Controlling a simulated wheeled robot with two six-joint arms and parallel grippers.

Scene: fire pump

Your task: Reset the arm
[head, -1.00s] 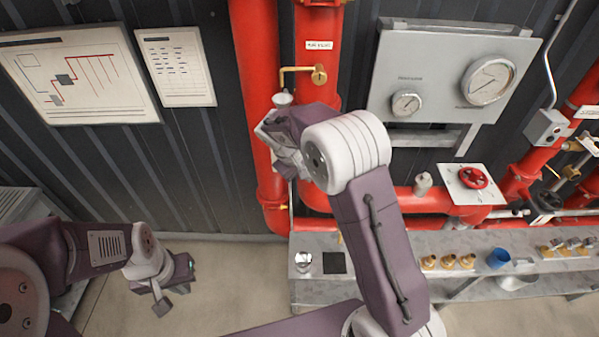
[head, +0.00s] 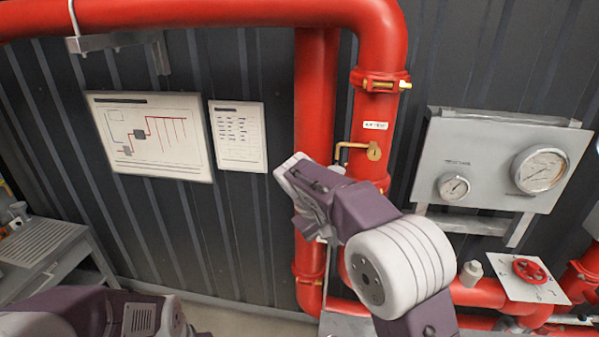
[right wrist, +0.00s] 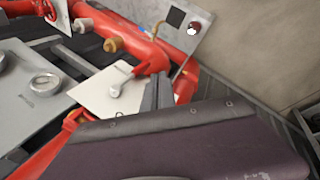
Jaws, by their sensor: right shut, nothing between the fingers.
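My right arm rises from the bottom of the head view, bent at a big white joint. My right gripper (head: 300,180) is raised in front of the red vertical pipes (head: 316,120), pointing up and left. It is shut and holds nothing. A brass valve with a bent handle (head: 373,151) sits just right of it on the pipe; I cannot tell whether they touch. Of my left arm only purple and white links show at the bottom left of the head view. My left gripper is out of the picture. A purple link of mine fills the lower right wrist view.
A gauge panel (head: 493,165) and a red handwheel (head: 528,270) are on the right. Two wall charts (head: 150,135) hang left of the pipes. A grey bench (head: 45,245) stands at the far left. A red pipe (head: 200,14) crosses overhead.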

